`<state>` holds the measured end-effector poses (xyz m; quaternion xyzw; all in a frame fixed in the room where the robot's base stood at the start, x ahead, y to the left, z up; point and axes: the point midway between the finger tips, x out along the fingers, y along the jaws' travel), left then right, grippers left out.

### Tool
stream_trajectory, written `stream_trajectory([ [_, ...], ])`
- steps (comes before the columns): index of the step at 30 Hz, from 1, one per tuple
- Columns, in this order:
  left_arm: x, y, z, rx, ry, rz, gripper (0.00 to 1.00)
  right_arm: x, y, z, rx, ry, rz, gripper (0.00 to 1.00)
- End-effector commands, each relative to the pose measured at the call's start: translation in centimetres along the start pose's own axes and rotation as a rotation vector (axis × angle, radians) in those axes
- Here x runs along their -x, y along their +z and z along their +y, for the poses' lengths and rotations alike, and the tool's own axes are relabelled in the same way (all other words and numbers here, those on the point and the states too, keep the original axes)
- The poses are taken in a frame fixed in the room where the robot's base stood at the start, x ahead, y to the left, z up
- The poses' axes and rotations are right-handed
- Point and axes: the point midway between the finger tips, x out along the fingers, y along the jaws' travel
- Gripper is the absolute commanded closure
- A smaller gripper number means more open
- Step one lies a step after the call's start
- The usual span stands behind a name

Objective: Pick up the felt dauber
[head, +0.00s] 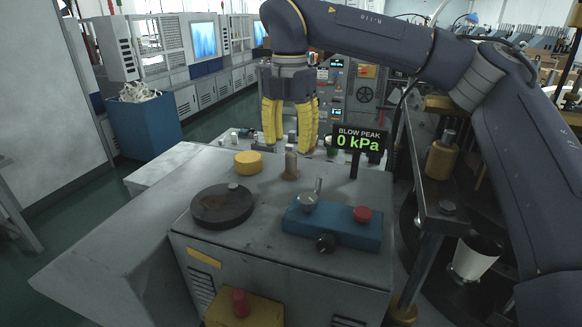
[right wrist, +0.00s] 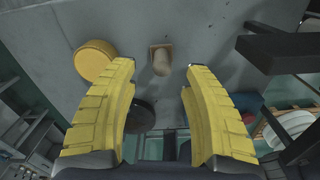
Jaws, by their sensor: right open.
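The felt dauber, as it appears, is a small upright beige peg (head: 291,166) with a rounded top and brown base, standing on the grey machine top (head: 270,185). The dauber also shows in the right wrist view (right wrist: 161,62), beyond and between the fingertips. My right gripper (head: 290,147) has yellow ribbed fingers pointing down, spread apart on either side of the dauber's line. In the right wrist view the gripper (right wrist: 158,72) is open with nothing between its fingers. I cannot tell the exact gap to the dauber. My left gripper is out of view.
A yellow round pad (head: 248,163) lies left of the dauber. A dark disc (head: 222,206) and a blue valve block (head: 335,222) with lever and red knob sit nearer. A "0 kPa" display (head: 358,140) stands right. A white cup (head: 473,258) is far right.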

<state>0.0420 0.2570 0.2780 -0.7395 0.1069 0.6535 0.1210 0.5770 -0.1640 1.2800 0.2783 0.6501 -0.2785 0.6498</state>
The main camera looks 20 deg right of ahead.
Motion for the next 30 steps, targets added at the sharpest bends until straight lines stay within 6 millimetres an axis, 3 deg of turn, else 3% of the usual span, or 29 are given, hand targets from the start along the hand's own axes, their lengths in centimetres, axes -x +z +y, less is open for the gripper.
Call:
stream_trajectory([
  [15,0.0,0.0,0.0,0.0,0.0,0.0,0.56,-4.9,-0.1,-0.3,0.001,0.0,0.0,0.52],
  [26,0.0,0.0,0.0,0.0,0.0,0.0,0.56,-5.2,-0.1,-0.3,0.001,0.001,0.0,0.5],
  [30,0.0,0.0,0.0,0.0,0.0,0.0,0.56,-5.2,-0.1,-0.3,0.001,0.001,0.0,0.67],
])
